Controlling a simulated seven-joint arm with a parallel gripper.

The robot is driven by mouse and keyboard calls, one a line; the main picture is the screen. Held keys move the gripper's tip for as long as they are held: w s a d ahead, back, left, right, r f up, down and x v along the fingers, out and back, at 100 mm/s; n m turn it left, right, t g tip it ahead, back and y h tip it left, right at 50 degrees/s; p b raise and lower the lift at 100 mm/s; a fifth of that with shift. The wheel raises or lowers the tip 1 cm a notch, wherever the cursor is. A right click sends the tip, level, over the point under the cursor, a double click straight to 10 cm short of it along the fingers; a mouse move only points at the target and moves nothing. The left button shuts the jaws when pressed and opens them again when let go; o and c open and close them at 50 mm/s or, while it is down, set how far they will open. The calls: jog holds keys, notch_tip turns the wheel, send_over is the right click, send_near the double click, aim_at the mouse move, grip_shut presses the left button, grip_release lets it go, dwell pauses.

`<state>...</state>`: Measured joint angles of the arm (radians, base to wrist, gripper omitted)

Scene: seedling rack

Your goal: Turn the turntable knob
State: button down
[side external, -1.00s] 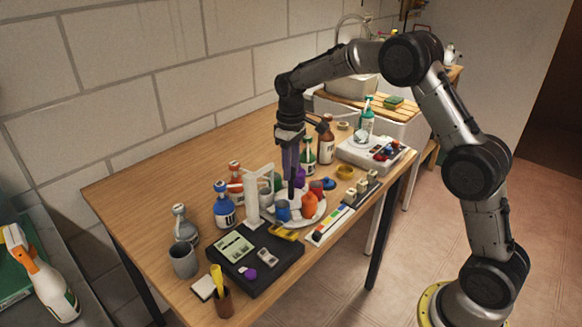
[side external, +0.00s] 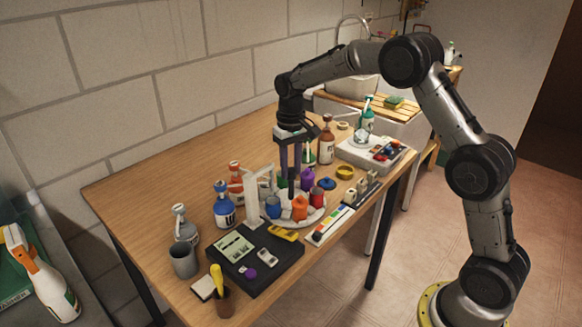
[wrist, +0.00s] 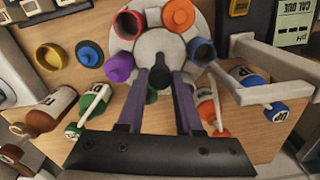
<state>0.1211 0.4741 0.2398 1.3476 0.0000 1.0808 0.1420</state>
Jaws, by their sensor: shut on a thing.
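The turntable is a pale round disc (side external: 316,214) (wrist: 158,43) with several coloured pots around its edge. Among them are an orange pot (side external: 300,209) (wrist: 180,14), a blue pot (side external: 273,208) (wrist: 201,51), a red pot (side external: 317,197) (wrist: 128,24) and a purple one (side external: 307,179) (wrist: 119,65). The dark knob (wrist: 158,76) stands at the disc's middle. My gripper (side external: 291,194) (wrist: 160,79) points down from above, shut on the knob, with a finger on each side. In the side view the fingers hide the knob.
Bottles, including a blue one (side external: 224,210), stand behind. A yellow ring (side external: 345,172), a blue lid (side external: 327,183) and a scale (side external: 370,155) lie to the right. Back-left wood is clear.

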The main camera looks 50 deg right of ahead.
jog(key=c, duration=0.6)
grip_release()
jog(key=shift+r, duration=6.95)
